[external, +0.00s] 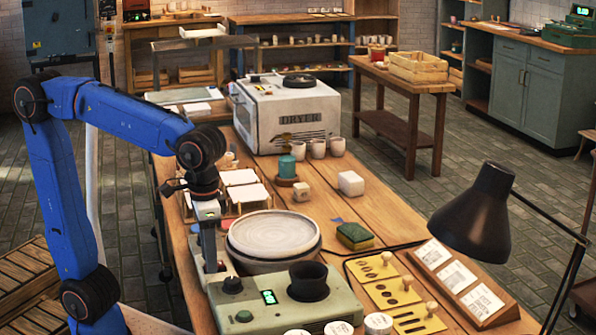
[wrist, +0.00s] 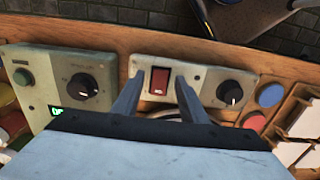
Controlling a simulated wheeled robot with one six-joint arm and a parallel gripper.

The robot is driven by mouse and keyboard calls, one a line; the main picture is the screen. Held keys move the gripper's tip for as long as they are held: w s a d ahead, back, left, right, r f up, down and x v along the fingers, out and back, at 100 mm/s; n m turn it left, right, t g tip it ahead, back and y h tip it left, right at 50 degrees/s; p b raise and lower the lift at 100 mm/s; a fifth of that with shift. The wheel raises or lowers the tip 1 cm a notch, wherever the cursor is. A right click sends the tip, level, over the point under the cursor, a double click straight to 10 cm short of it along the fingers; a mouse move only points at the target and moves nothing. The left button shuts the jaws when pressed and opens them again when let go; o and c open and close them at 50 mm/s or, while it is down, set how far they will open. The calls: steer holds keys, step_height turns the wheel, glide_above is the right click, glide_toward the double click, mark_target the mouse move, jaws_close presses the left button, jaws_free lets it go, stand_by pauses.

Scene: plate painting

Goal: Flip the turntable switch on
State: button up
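The red rocker switch (wrist: 159,80) sits in a dark frame on a pale grey-green control panel (wrist: 207,72), beside a black knob (wrist: 230,92). My gripper (wrist: 159,77) is open, with its two fingers apart on either side of the switch in the wrist view. I cannot tell whether they touch the panel, or which way the rocker is set. In the external view my gripper (external: 211,271) points down beside the turntable and hides the switch. The round turntable (external: 274,257) carries a pale plate (external: 274,232).
A second panel (external: 330,307) with a green display, knob and green button stands close by, with a black cup-like part (external: 308,281) on it. A sponge (external: 355,236), yellow stencils (external: 384,287), a black lamp (external: 473,215) and a dryer (external: 288,112) share the table.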

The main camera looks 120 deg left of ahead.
steer(key=shift+f, duration=0.35)
steer(key=shift+c, duration=0.6)
